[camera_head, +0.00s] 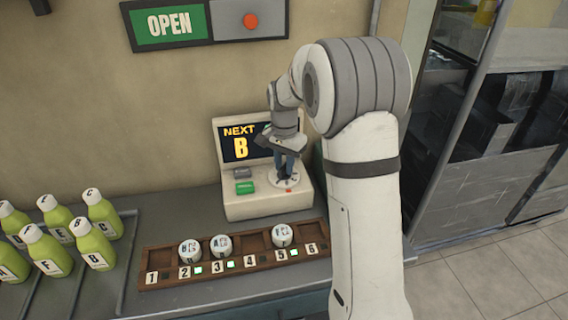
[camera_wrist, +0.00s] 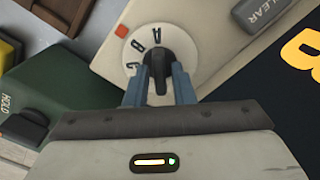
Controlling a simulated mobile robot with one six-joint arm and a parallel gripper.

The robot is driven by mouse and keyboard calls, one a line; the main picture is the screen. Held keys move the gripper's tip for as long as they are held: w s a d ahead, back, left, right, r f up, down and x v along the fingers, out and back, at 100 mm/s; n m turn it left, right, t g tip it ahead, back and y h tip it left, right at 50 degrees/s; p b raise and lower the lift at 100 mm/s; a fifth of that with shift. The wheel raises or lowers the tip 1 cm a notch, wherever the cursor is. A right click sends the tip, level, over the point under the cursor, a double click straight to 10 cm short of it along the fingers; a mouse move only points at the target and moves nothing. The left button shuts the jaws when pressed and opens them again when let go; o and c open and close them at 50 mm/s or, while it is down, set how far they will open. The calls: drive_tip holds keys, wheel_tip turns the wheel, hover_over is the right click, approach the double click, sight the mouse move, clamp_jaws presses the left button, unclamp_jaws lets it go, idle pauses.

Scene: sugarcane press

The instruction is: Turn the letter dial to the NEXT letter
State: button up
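The letter dial is a white disc (camera_wrist: 186,40) with black letters and a dark knob (camera_wrist: 156,62). In the wrist view A, B and C show on its rim, and B lies nearest the red square mark (camera_wrist: 121,31) beside it. My gripper (camera_wrist: 159,70) has its blue fingers on both sides of the knob; they appear to press on it. The dial (camera_head: 288,184) is on the right of the cream console (camera_head: 255,208), partly hidden by my gripper (camera_head: 286,172) in the head view. The console's screen (camera_head: 240,147) reads NEXT B.
A grey button (camera_head: 242,172) and a green button (camera_head: 245,188) sit left of the dial. A numbered wooden rack (camera_head: 165,278) with three lettered round caps lies in front. Several green lettered bottles (camera_head: 102,215) stand at left. An OPEN sign (camera_head: 170,24) hangs above.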

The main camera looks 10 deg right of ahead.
sight(284, 166)
drive_tip(key=shift+o, duration=1.1)
drive_tip(key=shift+r, duration=3.95)
drive_tip(key=s+r+n+t+p, duration=0.1)
drive_tip(key=s+n, duration=0.3)
drive_tip(key=s, duration=1)
drive_tip(key=s+r+n+t+p, duration=0.1)
drive_tip(key=s+n, duration=0.4)
drive_tip(key=s, duration=0.9)
drive_tip(key=shift+s+r+t+p, duration=0.35)
drive_tip(key=shift+r+p, duration=0.35)
drive_tip(key=shift+p, duration=0.4)
drive_tip(key=shift+c, duration=0.4)
